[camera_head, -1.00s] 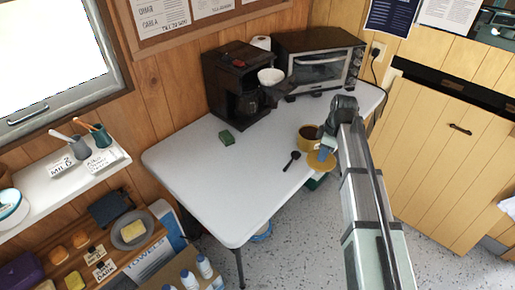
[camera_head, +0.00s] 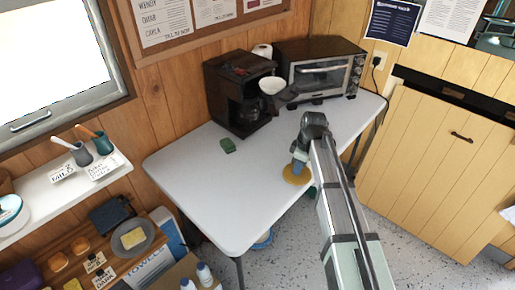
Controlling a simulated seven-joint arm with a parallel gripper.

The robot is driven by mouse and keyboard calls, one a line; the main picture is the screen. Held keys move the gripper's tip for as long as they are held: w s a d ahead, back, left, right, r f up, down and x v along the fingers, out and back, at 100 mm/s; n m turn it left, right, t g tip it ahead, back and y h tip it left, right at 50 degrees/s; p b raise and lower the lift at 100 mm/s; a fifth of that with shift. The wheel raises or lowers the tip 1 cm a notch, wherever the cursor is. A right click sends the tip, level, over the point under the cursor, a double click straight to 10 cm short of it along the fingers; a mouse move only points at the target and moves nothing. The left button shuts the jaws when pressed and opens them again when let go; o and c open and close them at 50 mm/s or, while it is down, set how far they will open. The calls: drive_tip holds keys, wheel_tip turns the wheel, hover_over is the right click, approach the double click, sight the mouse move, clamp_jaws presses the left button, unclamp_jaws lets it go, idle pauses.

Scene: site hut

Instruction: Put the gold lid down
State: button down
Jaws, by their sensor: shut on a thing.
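The gold lid (camera_head: 296,177) is a flat round disc near the front right edge of the white table. My gripper (camera_head: 298,165) is shut on it from above. The lid's upper part is hidden behind the gripper. I cannot tell whether the lid touches the table top or hangs just above it.
A coffee maker (camera_head: 236,95) with a white bowl-like piece and a toaster oven (camera_head: 322,70) stand at the back of the table (camera_head: 205,190). The table's left and front-left areas are clear.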

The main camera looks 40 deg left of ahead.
drive_tip(key=a, duration=2)
drive_tip(key=shift+f, duration=1.75)
drive_tip(key=shift+f, duration=0.1)
drive_tip(key=c, duration=1)
unclamp_jaws()
wheel_tip(320, 180, up, 8)
drive_tip(key=shift+w+d+f, duration=0.15)
drive_tip(key=shift+d, duration=0.3)
drive_tip(key=shift+d, duration=0.1)
